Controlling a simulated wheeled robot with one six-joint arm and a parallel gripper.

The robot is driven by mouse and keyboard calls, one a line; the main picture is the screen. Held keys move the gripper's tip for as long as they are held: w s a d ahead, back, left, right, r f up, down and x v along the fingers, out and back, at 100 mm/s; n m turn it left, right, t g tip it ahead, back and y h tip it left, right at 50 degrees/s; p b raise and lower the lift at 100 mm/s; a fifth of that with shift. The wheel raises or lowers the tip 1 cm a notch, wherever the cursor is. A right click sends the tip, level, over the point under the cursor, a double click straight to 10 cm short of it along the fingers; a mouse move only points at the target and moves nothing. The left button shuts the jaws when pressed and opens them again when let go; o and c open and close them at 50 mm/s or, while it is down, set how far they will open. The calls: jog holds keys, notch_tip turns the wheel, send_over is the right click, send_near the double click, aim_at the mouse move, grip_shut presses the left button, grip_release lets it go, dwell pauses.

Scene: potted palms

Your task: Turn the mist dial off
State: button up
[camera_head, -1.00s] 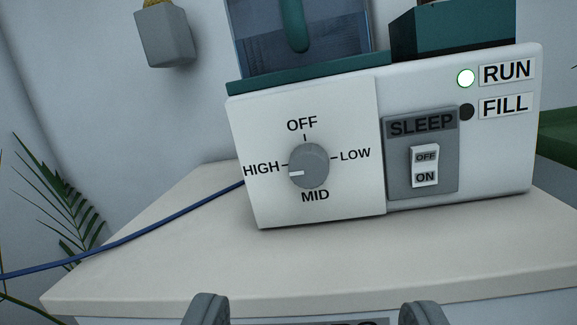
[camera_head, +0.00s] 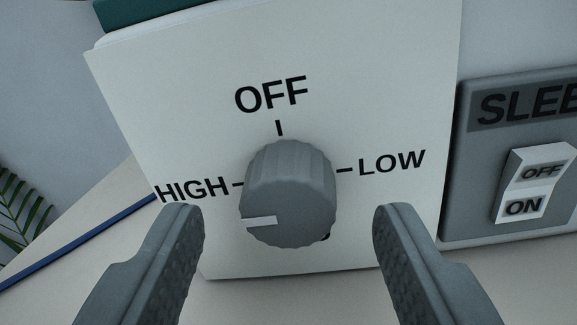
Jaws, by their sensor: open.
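The mist dial (camera_head: 290,195) is a grey ribbed knob on the white front panel (camera_head: 200,75) of the machine. Its white pointer line faces left, toward and slightly below the HIGH mark. The OFF label (camera_head: 271,94) is above the knob, LOW (camera_head: 392,162) to its right and HIGH (camera_head: 193,190) to its left. The MID label is hidden behind the knob. My gripper (camera_head: 288,222) is open, one finger on each side of the knob in the picture, with gaps on both sides. I cannot tell how far the fingertips are from the panel.
A grey SLEEP panel (camera_head: 470,210) with an OFF/ON rocker switch (camera_head: 535,182) is right of the dial panel. Palm leaves (camera_head: 18,205) show at the left edge.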

jog(key=shift+w, duration=0.8)
jog(key=c, duration=1)
